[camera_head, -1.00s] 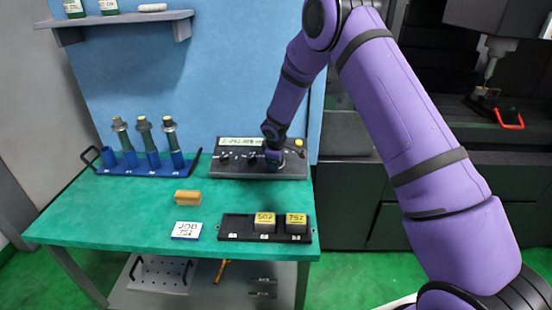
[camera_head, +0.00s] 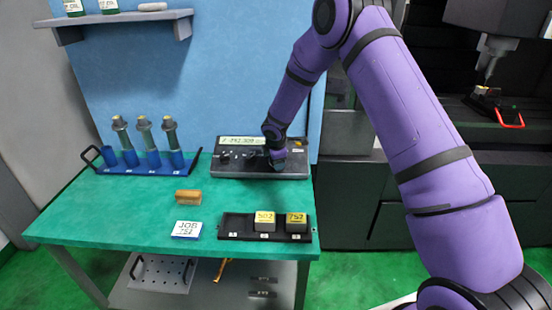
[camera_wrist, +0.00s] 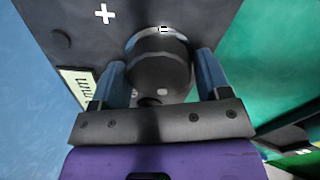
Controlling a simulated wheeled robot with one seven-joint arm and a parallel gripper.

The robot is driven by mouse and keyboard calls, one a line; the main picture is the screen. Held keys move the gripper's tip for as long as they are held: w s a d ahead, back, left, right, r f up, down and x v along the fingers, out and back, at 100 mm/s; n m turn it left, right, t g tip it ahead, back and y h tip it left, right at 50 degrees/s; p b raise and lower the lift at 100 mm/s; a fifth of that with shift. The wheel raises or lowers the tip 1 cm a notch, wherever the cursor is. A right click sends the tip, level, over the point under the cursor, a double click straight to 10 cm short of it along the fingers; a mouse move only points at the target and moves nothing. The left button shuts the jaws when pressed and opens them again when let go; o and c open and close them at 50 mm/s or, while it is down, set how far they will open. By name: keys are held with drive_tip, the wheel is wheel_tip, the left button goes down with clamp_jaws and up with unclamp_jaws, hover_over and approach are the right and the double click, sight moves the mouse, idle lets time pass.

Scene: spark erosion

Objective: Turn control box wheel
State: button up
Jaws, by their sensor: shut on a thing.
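The control box (camera_head: 232,160) is a dark, low console at the back right of the green table, with a light display strip (camera_head: 242,140) along its top edge. Its dark round wheel (camera_wrist: 160,65) fills the middle of the wrist view, and a pale dot shows near its lower edge. My gripper (camera_wrist: 162,85) is shut on the wheel, one blue finger on each side of it. A white plus mark (camera_wrist: 104,14) and a minus mark (camera_wrist: 163,29) show on the box face.
A blue rack (camera_head: 145,163) with several tool holders stands left of the box.

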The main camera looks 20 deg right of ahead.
idle(0.3)
drive_tip(key=o, duration=0.7)
drive_tip(key=shift+r, duration=0.1)
drive_tip(key=v, duration=1)
drive_tip(key=shift+r, duration=0.25)
drive_tip(key=shift+s, duration=0.1)
